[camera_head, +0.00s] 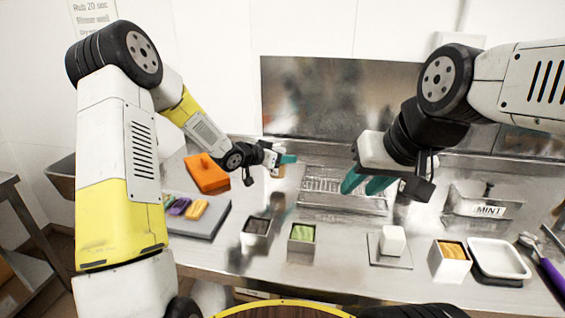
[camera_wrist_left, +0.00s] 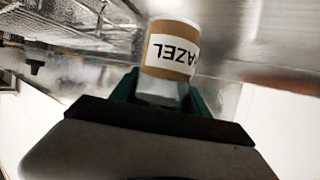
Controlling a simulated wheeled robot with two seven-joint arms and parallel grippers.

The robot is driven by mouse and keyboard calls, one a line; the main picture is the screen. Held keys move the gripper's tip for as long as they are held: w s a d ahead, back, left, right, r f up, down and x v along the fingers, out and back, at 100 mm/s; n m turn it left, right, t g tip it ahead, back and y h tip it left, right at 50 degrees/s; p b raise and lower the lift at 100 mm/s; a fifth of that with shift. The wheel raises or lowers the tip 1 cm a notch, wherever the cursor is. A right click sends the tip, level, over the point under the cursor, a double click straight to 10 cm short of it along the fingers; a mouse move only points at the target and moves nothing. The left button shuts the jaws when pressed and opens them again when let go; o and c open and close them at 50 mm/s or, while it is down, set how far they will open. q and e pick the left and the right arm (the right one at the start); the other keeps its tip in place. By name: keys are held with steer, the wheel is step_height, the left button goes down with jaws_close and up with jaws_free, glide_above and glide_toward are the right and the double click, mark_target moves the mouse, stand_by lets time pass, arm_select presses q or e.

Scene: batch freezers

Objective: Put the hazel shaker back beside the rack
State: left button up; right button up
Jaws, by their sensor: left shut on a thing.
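The hazel shaker (camera_wrist_left: 172,48) has a brown body and a white label with "AZEL" readable, upside down in the left wrist view. In the head view it is a small pale-brown shape (camera_head: 277,172), partly covered by the gripper. My left gripper (camera_head: 283,160) is shut on it, just left of the rack; I cannot tell whether its base touches the counter. The wire rack (camera_head: 325,183) lies at the back middle of the counter and shows in the left wrist view (camera_wrist_left: 85,38). My right gripper (camera_head: 365,183) is open and empty, above the rack's right part.
An orange block (camera_head: 206,174) and a board (camera_head: 204,226) with coloured bars are on the left. Dark (camera_head: 256,234) and green (camera_head: 302,242) filled tins, a white cube (camera_head: 392,240), an orange-filled tin (camera_head: 450,262) and a white tray (camera_head: 499,258) line the front. A MINT bin (camera_head: 484,205) is right.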

mark_target(282, 165)
arm_select(q)
steer(key=shift+w+f, duration=0.15)
steer(key=shift+f, duration=1.6)
steer(key=shift+f, duration=0.15)
steer(key=o, duration=1.4)
